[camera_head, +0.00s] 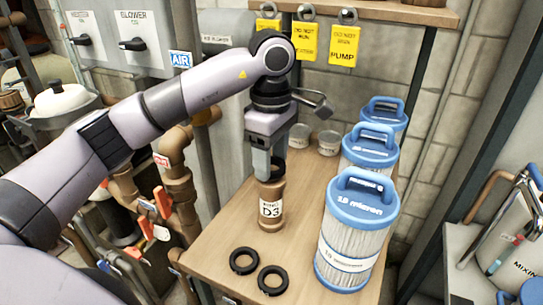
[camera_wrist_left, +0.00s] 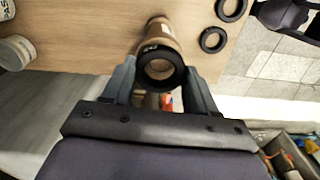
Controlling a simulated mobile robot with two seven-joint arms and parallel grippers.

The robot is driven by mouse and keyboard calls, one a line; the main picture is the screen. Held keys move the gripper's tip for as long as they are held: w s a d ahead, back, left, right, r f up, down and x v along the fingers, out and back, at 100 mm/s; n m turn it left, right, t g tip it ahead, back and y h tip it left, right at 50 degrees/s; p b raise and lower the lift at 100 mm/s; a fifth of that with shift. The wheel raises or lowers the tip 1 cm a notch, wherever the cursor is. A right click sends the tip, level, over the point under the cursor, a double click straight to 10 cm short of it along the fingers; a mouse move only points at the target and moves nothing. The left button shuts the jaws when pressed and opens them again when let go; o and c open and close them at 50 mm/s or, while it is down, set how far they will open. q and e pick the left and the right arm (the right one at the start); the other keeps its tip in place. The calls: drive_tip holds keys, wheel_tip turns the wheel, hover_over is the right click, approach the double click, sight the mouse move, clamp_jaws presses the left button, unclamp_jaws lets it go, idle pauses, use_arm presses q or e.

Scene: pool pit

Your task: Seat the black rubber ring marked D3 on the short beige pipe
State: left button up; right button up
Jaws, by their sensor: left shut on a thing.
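The short beige pipe (camera_head: 271,216), with a white D3 label, stands upright on the wooden bench. My left gripper (camera_head: 268,172) points down over the pipe's top end. In the left wrist view its two fingers are shut on either side of a black rubber ring (camera_wrist_left: 160,84). The ring lines up with the open end of the pipe (camera_wrist_left: 160,31), and the pipe's brown bore shows through it. I cannot tell whether the ring rests on the pipe or hangs just above it. A small pale mark shows on the ring. My right gripper is not in view.
Two loose black rings (camera_head: 272,280) lie on the wooden bench (camera_head: 215,245) in front of the pipe. Blue-topped filter cartridges (camera_head: 352,240) stand close on the right. Small tins (camera_head: 328,142) stand behind. Brown pipework with orange-handled valves (camera_head: 163,200) is on the left.

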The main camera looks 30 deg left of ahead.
use_arm(q)
drive_tip(key=shift+f+b, duration=0.6)
drive_tip(key=shift+f, duration=0.15)
idle(1.3)
idle(0.5)
drive_tip(key=o, duration=1.3)
drive_tip(key=shift+o, duration=0.2)
drive_tip(key=shift+r+p, duration=1.95)
drive_tip(key=shift+r, duration=0.75)
wheel_tip(320, 180, up, 3)
drive_tip(key=shift+f+p, duration=0.15)
drive_tip(key=shift+p, duration=0.45)
drive_tip(key=shift+f, duration=0.1)
